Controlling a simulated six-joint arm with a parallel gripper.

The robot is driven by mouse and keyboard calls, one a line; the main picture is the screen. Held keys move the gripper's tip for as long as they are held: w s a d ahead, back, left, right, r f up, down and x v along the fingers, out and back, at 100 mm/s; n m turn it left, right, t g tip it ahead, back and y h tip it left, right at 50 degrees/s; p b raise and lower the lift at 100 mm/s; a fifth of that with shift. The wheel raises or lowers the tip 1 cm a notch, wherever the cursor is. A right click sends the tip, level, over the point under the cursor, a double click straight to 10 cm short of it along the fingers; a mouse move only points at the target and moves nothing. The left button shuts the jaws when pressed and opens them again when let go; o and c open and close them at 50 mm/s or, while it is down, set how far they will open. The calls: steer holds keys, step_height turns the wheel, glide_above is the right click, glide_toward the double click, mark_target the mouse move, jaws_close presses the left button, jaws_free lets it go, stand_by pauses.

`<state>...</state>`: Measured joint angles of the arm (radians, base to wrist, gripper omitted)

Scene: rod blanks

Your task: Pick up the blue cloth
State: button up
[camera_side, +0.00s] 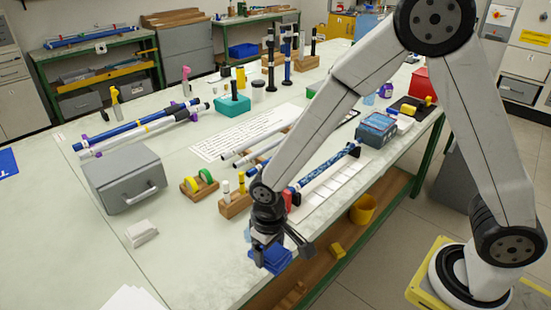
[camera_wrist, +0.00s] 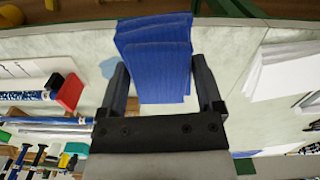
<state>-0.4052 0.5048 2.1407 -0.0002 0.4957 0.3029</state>
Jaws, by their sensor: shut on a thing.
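The blue cloth (camera_side: 270,258) is folded in layers and sits between the fingers of my gripper (camera_side: 278,240) by the table's front edge in the side view. In the wrist view the cloth (camera_wrist: 155,50) is ribbed and fills the space between the two fingers of my gripper (camera_wrist: 160,66). The fingers are shut on it from both sides, and its far end overlaps the table edge. I cannot tell how far the cloth is above the tabletop.
A grey box with a handle (camera_side: 126,180) stands to the left, with a small white stack (camera_side: 141,233) in front. White paper (camera_side: 133,299) lies at the bottom left. A wooden block with bottles (camera_side: 234,206) and a rod with a red end are close behind my gripper.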

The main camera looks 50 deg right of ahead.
steer(key=shift+s+d+r, duration=0.1)
steer(key=shift+s+r, duration=0.05)
steer(key=shift+s, duration=0.1)
stand_by(0.4)
steer(key=o, duration=0.4)
steer(key=shift+c, duration=1.2)
steer(key=shift+w+d, duration=0.15)
steer(key=shift+w, duration=0.25)
steer(key=w+d+m, duration=0.5)
steer(key=w+d, duration=1.4)
steer(key=d, duration=0.3)
steer(key=s+d+m, duration=0.1)
steer(key=d, duration=0.9)
steer(key=s+d+r+m, duration=0.1)
steer(key=d, duration=1)
steer(key=s+d+m, duration=0.1)
steer(key=d+m, duration=0.1)
steer(key=d, duration=0.8)
steer(key=shift+d+r, duration=0.3)
steer(key=shift+d, duration=0.05)
